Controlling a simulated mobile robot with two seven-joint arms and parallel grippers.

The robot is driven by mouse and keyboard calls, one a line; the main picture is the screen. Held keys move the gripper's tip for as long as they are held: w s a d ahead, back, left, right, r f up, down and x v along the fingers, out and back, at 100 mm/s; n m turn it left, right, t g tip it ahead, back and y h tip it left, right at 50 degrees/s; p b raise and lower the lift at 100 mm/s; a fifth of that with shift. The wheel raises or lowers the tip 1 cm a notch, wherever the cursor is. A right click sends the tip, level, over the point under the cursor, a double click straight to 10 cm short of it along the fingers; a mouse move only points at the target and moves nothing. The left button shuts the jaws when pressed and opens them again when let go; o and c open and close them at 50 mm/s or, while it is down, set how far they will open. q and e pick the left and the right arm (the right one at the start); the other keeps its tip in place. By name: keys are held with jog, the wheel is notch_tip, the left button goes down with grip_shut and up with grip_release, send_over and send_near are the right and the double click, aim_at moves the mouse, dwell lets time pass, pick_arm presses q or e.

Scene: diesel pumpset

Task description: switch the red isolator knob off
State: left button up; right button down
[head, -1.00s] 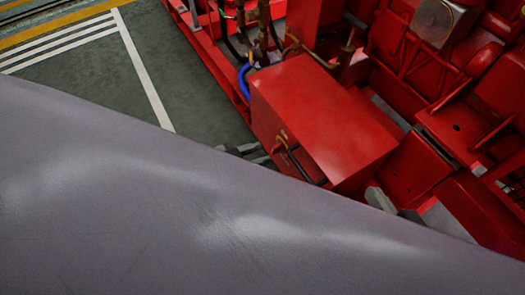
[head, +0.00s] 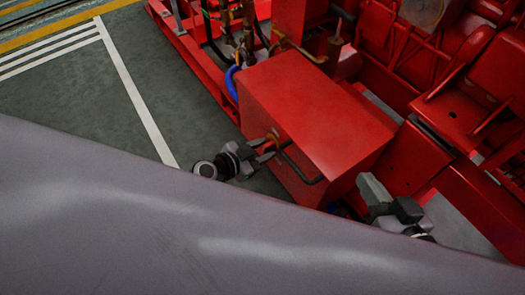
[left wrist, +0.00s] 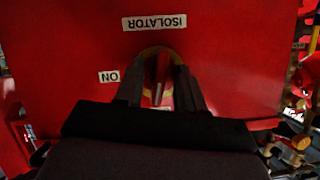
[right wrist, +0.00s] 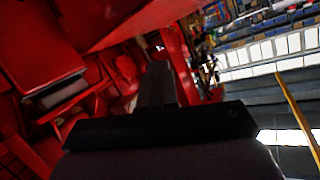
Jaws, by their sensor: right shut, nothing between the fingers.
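The red isolator knob (left wrist: 162,75) sits on a yellow disc on a red panel in the left wrist view. An upside-down "ISOLATOR" label (left wrist: 154,22) is above it and an "ON" label (left wrist: 108,77) is to its left. A label below the knob is mostly hidden. My left gripper (left wrist: 160,80) is open, its fingers on either side of the knob with gaps showing. In the head view my left gripper (head: 268,150) is at the left face of the red box (head: 310,110). My right gripper (head: 368,185) is shut and empty, right of the box.
A black bent handle or pipe (head: 300,168) is on the box face close to my left gripper. A blue hose (head: 231,82) and brown pipework (head: 295,45) are behind the box. Red machinery (head: 470,90) fills the right. Green floor (head: 170,75) is clear at left.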

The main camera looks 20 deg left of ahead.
pick_arm(q)
grip_shut()
